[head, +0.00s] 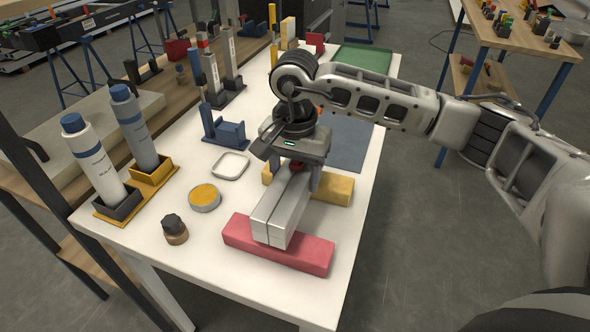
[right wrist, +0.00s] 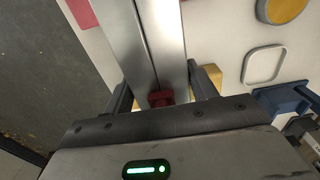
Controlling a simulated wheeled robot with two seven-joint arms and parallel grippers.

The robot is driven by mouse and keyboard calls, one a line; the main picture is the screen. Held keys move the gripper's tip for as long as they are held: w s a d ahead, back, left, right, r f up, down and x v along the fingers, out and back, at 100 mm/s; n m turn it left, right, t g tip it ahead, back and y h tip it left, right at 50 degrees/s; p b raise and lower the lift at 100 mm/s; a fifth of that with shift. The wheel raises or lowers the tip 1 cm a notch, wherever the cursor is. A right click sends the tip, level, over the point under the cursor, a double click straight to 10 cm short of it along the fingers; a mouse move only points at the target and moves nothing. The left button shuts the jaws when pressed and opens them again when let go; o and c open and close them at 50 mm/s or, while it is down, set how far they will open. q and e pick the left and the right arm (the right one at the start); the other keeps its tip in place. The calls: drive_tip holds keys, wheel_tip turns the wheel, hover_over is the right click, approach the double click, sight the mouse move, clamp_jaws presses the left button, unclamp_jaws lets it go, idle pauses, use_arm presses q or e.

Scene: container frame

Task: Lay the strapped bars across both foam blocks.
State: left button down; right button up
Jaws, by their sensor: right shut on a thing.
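The two silver bars (head: 281,211) lie side by side, with a red strap (head: 297,166) near my gripper. My right gripper (head: 293,176) is shut on the bars around the strap. The strap also shows between the fingers in the right wrist view (right wrist: 160,98). The bars' near end is over the red foam block (head: 304,255). Their farther part, under the gripper, crosses the yellow foam block (head: 335,189), partly hidden by bars and gripper. I cannot tell whether the bars touch both blocks. My left gripper is not in view.
Left of the blocks are a round tin with yellow contents (head: 204,197), a small dark-capped jar (head: 174,229), a white square tray (head: 231,165) and a blue holder (head: 226,131). Two bottles (head: 93,160) stand at the table's left edge. A blue-grey mat (head: 345,145) lies beyond the yellow block.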

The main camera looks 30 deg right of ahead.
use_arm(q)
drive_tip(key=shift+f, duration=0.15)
use_arm(e)
drive_tip(key=shift+f+b, duration=0.25)
drive_tip(key=shift+b, duration=0.2)
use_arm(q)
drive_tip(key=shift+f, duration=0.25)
use_arm(e)
drive_tip(key=shift+f, duration=0.15)
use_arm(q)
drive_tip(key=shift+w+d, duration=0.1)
use_arm(e)
drive_tip(key=shift+f, duration=0.1)
drive_tip(key=shift+b, duration=0.35)
drive_tip(key=o, duration=1.5)
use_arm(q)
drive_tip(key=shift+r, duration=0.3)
